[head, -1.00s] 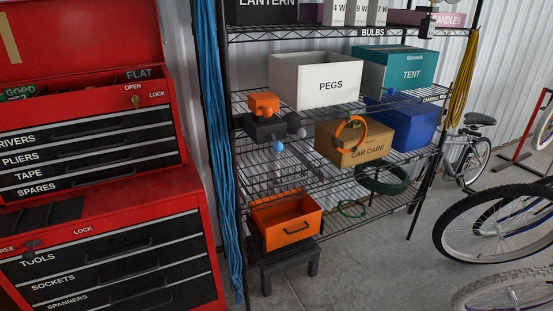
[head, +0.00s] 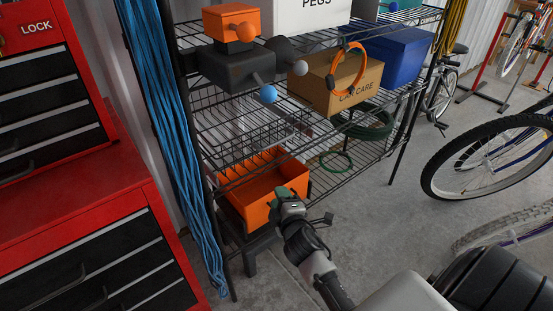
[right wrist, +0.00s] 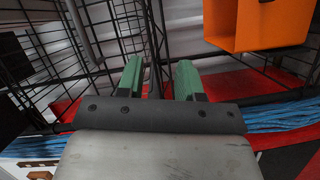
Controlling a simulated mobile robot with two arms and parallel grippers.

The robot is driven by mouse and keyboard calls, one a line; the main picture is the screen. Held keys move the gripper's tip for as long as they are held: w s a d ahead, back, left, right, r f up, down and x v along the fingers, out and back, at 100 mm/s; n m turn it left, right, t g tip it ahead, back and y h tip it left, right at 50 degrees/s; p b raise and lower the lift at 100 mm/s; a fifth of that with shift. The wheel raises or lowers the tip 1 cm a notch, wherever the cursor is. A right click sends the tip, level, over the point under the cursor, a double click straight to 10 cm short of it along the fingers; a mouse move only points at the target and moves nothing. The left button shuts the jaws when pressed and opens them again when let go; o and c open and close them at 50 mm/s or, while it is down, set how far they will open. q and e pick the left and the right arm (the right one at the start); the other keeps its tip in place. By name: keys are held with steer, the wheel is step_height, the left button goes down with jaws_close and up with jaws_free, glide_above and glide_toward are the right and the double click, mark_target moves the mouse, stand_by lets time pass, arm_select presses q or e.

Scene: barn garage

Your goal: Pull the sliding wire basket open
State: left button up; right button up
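The wire basket (head: 262,128) hangs in the rack below the grey box with coloured knobs, above and behind the orange bin. Its thin wires overlap the shelf wires, so I cannot tell how far out it sits. My right gripper (head: 281,196) is in front of the orange bin, lower than the basket and apart from it. In the right wrist view its green fingers (right wrist: 160,76) are spread with nothing between them. Dark wire mesh is beyond them, but I cannot tell which part is basket. My left gripper is not in view.
The orange bin (head: 262,192) stands low in the rack and shows in the right wrist view (right wrist: 262,25). A red tool chest (head: 92,190) stands left; bicycles stand right.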

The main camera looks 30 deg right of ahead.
mark_target(277, 142)
step_height(277, 142, up, 9)
steer(key=d+n+t+h+b, duration=0.1)
steer(key=d+t+h, duration=0.1)
steer(key=shift+x, duration=5.25)
steer(key=shift+c, duration=0.3)
jaws_close()
